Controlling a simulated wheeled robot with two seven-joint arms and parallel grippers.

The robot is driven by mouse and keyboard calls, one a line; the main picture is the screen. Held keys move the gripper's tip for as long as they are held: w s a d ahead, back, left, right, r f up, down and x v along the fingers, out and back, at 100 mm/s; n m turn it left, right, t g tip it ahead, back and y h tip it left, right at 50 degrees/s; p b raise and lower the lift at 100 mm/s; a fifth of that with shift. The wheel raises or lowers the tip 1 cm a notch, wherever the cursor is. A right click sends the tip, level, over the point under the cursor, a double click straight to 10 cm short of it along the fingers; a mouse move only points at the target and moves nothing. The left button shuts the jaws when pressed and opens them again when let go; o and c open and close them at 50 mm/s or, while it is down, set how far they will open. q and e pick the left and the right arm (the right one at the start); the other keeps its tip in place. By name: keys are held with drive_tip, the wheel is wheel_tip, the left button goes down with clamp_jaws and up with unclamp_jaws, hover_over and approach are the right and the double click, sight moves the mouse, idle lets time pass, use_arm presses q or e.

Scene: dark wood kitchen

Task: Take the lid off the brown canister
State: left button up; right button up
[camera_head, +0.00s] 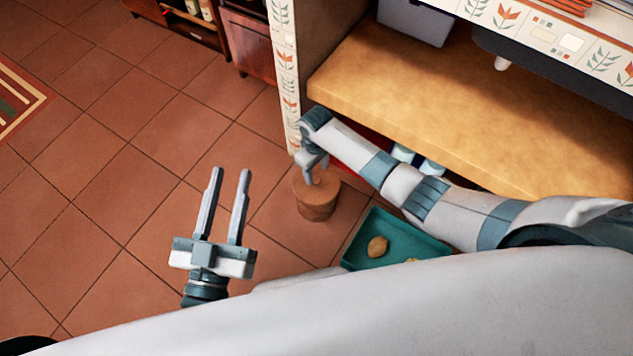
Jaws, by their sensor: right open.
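The brown canister (318,208) stands upright near the middle of the view, left of a green tray. Its round, lighter brown top faces up. My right gripper (314,178) hangs over the canister with its fingers pointing down at the lid. Its jaws are open, and I cannot tell whether the fingers touch the lid or a knob on it. My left gripper (231,172) is open and empty to the left of the canister, its two long fingers well apart.
The green tray (350,259) holds a yellowish-brown roundish item (377,246) and is partly hidden by my body. A wooden counter (470,110) extends behind my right arm, with a tiled post (284,70) at its left end. Tiled floor lies open at left.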

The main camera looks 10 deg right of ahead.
sight(316, 179)
wheel_tip(316, 179, down, 4)
drive_tip(key=shift+r+b, duration=0.1)
drive_tip(key=shift+b, duration=0.75)
use_arm(q)
drive_tip(key=s+r+t+h, duration=0.1)
drive_tip(key=s+r+t, duration=0.2)
drive_tip(key=r, duration=0.3)
drive_tip(key=shift+s+r+t+h, duration=0.25)
drive_tip(key=shift+s+t+h, duration=0.05)
drive_tip(key=shift+t, duration=0.4)
use_arm(e)
drive_tip(key=shift+f, duration=0.25)
use_arm(q)
drive_tip(key=shift+d, duration=0.1)
use_arm(e)
drive_tip(key=c, duration=1.1)
